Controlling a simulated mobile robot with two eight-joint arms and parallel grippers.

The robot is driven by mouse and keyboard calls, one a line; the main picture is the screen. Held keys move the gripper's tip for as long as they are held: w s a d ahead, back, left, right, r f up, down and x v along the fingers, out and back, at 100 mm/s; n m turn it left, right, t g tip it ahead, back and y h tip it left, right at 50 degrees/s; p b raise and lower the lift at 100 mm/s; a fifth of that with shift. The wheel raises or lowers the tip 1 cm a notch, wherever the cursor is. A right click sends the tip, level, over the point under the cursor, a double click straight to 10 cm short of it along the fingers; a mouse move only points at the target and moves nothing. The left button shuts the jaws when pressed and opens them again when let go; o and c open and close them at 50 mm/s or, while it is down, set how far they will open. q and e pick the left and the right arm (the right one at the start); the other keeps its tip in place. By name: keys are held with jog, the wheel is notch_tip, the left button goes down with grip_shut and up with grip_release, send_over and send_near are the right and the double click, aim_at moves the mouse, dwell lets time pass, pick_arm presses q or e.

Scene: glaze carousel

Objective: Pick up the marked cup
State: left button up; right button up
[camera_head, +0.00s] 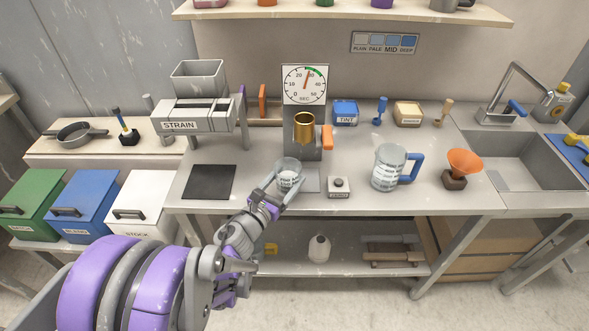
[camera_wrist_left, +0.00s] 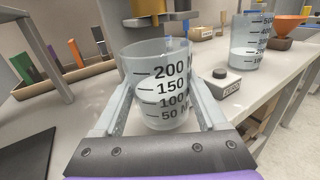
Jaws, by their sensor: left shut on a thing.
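The marked cup (camera_head: 289,169) is a small clear beaker with black graduation marks. It is near the table's front edge, below the dial and brass-coloured cylinder. I cannot tell whether the cup's base touches the surface below. My right gripper is not in view.
A button box (camera_head: 339,187) sits close to the right of the cup. A larger graduated jug (camera_head: 388,168) with a blue handle and an orange funnel (camera_head: 464,161) stand further right. The dial stand (camera_head: 304,90) is behind. A dark mat (camera_head: 208,182) lies left.

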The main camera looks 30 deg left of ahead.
pick_arm(q)
jog(key=s, duration=0.9)
jog(key=shift+s+d, duration=0.15)
jog(key=shift+s, duration=0.2)
